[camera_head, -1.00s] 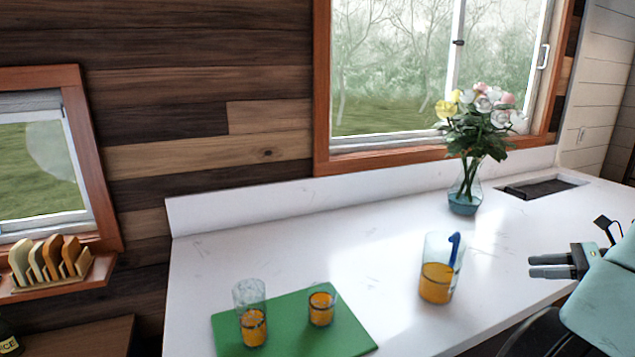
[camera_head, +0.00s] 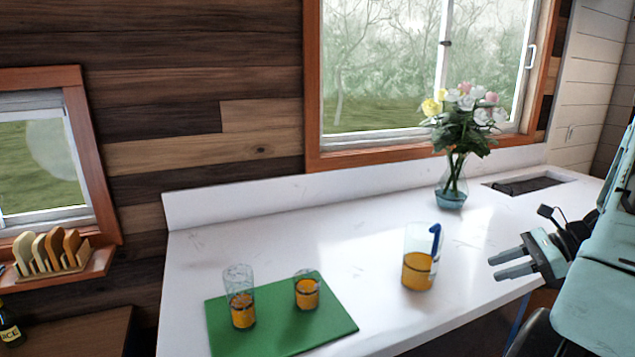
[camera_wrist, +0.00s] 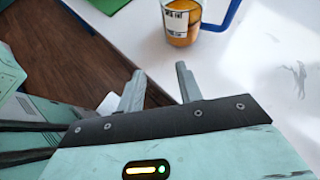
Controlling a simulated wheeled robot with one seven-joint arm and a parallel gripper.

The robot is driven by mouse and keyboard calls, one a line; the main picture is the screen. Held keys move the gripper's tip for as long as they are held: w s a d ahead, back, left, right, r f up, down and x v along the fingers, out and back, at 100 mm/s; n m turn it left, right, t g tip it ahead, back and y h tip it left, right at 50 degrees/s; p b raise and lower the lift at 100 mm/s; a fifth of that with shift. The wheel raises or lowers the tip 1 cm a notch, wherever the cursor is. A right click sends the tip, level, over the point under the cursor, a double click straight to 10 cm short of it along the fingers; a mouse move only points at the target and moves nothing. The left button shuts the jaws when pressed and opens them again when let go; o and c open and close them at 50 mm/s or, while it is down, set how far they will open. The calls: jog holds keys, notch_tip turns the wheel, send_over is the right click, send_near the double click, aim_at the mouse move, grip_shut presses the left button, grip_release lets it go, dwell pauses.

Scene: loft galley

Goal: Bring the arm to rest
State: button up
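My gripper (camera_head: 506,264) is at the right of the head view, at the front edge of the white counter, with its fingers pointing left. In the wrist view my gripper (camera_wrist: 157,82) shows two fingers apart with nothing between them. A clear pitcher (camera_head: 418,262) with orange liquid and a blue handle stands upright on the counter, left of my gripper and apart from it. It also shows at the top of the wrist view (camera_wrist: 181,22).
A green mat (camera_head: 283,325) carries a taller glass (camera_head: 241,297) and a shorter glass (camera_head: 307,291), both holding orange liquid. A flower vase (camera_head: 451,186) stands behind near a dark sink (camera_head: 524,186). A toast rack (camera_head: 50,255) sits on the left sill. The counter's middle is clear.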

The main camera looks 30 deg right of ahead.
jog(key=w+a+r+n+g+h, duration=0.1)
jog(key=w+a+n+g+h, duration=0.15)
jog(key=a+n, duration=0.75)
jog(key=w+a+r+n+g+h, duration=0.15)
jog(key=w+a+n, duration=0.25)
jog(key=a+n, duration=0.55)
jog(key=w+a+r+n+g+h, duration=0.1)
jog(key=w+a+n+g+h, duration=0.2)
jog(key=a+n, duration=0.65)
jog(key=s+a+f+n+b, duration=0.1)
jog(key=s+a+n, duration=0.1)
jog(key=s+a, duration=0.2)
jog(key=s+a+f+n+g+b, duration=0.1)
jog(key=s+a, duration=0.3)
jog(key=a, duration=0.6)
jog(key=s+a+f+n+b, duration=0.1)
jog(key=s+a+n+b, duration=0.2)
jog(key=a, duration=0.4)
jog(key=shift+s+a+f+g, duration=0.25)
jog(key=shift+s+a+g, duration=0.15)
jog(key=shift+s, duration=0.35)
